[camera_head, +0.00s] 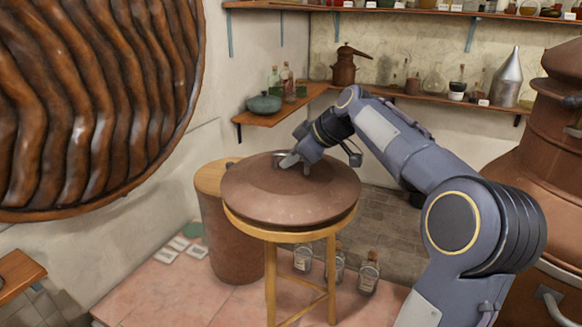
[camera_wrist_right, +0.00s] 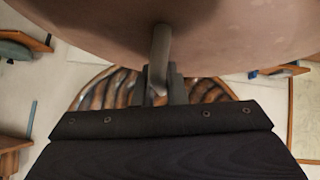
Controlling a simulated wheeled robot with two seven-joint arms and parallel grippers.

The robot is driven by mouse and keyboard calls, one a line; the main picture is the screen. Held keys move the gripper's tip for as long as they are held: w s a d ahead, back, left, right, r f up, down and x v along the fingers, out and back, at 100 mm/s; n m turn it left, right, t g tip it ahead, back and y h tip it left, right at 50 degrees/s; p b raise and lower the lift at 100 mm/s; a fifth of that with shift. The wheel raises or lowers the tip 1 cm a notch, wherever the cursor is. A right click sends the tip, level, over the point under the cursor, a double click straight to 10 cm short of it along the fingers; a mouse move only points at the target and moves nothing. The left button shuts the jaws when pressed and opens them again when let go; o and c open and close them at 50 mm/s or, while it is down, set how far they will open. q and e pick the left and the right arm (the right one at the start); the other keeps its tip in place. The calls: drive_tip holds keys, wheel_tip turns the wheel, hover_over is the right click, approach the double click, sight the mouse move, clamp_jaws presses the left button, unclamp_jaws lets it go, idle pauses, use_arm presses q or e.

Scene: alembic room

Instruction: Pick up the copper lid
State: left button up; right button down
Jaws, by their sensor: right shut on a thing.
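The copper lid (camera_head: 290,199) is a wide brown domed disc on a round wooden stool (camera_head: 287,235) in the head view. My right gripper (camera_head: 287,162) is at the top of the lid, shut on its handle. In the right wrist view the lid (camera_wrist_right: 220,35) fills the top of the picture. A grey handle bar (camera_wrist_right: 160,55) comes down from it between the fingers of my right gripper (camera_wrist_right: 161,85). I cannot tell whether the lid's rim touches the stool. My left gripper is in neither view.
A copper pot with a wooden top (camera_head: 233,235) stands just behind and left of the stool. Bottles (camera_head: 368,272) stand on the floor behind the stool. A large copper still (camera_head: 545,165) is at the right. A corner shelf (camera_head: 280,112) and a wall shelf hold glassware. A ribbed brown round object (camera_head: 95,100) hangs at upper left.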

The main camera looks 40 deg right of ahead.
drive_tip(key=shift+r, duration=0.7)
drive_tip(key=s+a+r+b, duration=0.1)
drive_tip(key=s+r+b, duration=0.2)
drive_tip(key=s+r, duration=0.8)
drive_tip(key=shift+s+a+r, duration=0.25)
drive_tip(key=shift+s+r, duration=0.1)
drive_tip(key=shift+s, duration=1.15)
drive_tip(key=c, duration=2)
unclamp_jaws()
clamp_jaws()
